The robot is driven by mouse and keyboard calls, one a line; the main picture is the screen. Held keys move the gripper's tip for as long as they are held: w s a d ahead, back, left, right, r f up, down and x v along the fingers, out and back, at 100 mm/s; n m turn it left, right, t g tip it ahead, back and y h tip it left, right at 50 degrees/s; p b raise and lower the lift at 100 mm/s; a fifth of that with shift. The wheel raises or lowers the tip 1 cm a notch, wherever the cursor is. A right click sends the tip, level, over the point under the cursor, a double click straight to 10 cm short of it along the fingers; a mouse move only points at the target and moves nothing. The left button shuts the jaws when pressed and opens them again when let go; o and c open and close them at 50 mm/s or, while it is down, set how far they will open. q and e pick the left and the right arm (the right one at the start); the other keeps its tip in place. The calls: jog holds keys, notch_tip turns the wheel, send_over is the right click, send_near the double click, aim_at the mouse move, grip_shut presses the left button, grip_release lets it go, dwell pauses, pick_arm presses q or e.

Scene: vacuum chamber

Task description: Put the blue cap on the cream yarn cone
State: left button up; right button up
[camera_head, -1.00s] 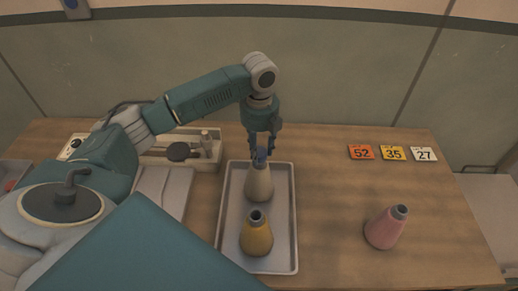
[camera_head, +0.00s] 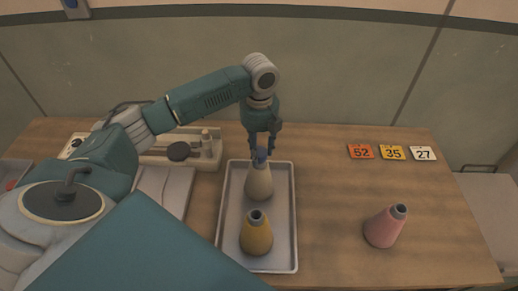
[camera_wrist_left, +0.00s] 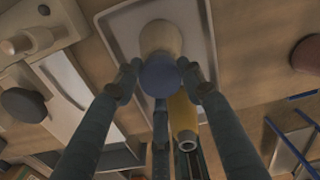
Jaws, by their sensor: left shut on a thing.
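The cream yarn cone (camera_head: 259,183) stands upright on the metal tray (camera_head: 229,222), towards its far end. My left gripper (camera_head: 261,150) is directly above the cone and shut on the blue cap (camera_head: 261,157). The cap is at the cone's tip. Whether it is fully seated cannot be told. In the left wrist view the blue cap (camera_wrist_left: 160,76) sits between the fingertips and covers the top of the cream cone (camera_wrist_left: 160,38). My right gripper is not in view.
A yellow cone (camera_head: 256,236) stands on the tray in front of the cream one. A pink cone (camera_head: 384,228) stands on the table to the right. Number cards 52 (camera_head: 361,152), 35 (camera_head: 393,153) and 27 (camera_head: 424,154) lie at the back. The table between tray and pink cone is clear.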

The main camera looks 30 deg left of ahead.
pick_arm(q)
jog(key=shift+f, duration=1.4)
jog(key=o, duration=0.9)
jog(key=shift+r, duration=0.35)
notch_tip(320, 180, up, 11)
jog(key=shift+r, duration=0.1)
